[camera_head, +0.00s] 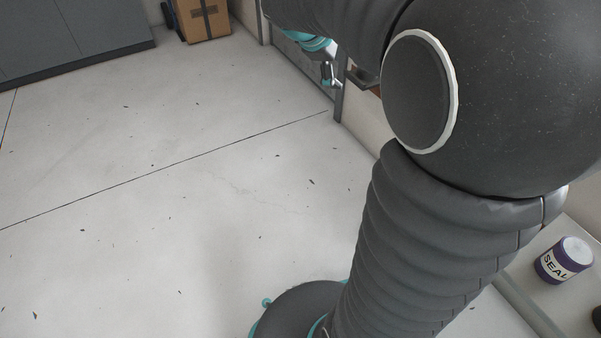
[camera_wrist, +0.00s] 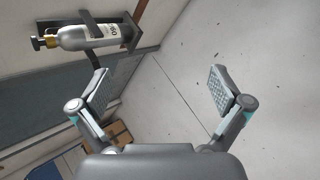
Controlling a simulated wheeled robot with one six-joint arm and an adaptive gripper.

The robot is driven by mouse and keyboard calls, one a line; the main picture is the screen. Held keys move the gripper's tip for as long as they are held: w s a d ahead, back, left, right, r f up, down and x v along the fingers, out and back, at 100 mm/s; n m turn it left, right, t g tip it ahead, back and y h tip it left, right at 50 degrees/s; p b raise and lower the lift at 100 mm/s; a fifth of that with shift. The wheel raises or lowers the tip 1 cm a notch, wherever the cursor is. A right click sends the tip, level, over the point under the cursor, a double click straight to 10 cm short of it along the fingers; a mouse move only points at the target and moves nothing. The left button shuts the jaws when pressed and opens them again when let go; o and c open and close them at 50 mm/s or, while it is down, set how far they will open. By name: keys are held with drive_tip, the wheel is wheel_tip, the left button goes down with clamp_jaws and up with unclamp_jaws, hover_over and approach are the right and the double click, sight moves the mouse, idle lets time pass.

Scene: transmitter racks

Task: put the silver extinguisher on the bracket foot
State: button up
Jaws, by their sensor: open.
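The silver extinguisher (camera_wrist: 90,36), with a dark valve end and a pale label, lies sideways in the tilted wrist view at upper left. Its base end is at the dark bracket (camera_wrist: 130,32), whose foot is at the right and whose arm crosses behind the cylinder. I cannot tell whether the base touches the foot. My gripper (camera_wrist: 160,88) is open and empty, its two fingers wide apart, below and right of the extinguisher and apart from it. In the head view my gripper (camera_head: 328,74) shows partly beyond my arm; the extinguisher is not visible there.
A cardboard box (camera_head: 206,18) stands by the far wall, right of a grey cabinet (camera_head: 70,38). A purple and white tub marked SEAL (camera_head: 563,260) sits on a pale surface at right. The floor (camera_head: 170,190) is largely clear, with small dark flecks.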

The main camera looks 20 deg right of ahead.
drive_tip(key=s+a+f+m+t+y, duration=0.1)
drive_tip(key=s+a+f+m+y, duration=0.2)
drive_tip(key=s+a, duration=0.6)
drive_tip(key=s+a+f+m+t+y, duration=0.1)
drive_tip(key=s+a+f+m+y, duration=0.2)
drive_tip(key=s+a, duration=0.7)
drive_tip(key=shift+s+f+m+y, duration=0.2)
drive_tip(key=shift+s+m+y, duration=0.9)
drive_tip(key=shift+s, duration=0.1)
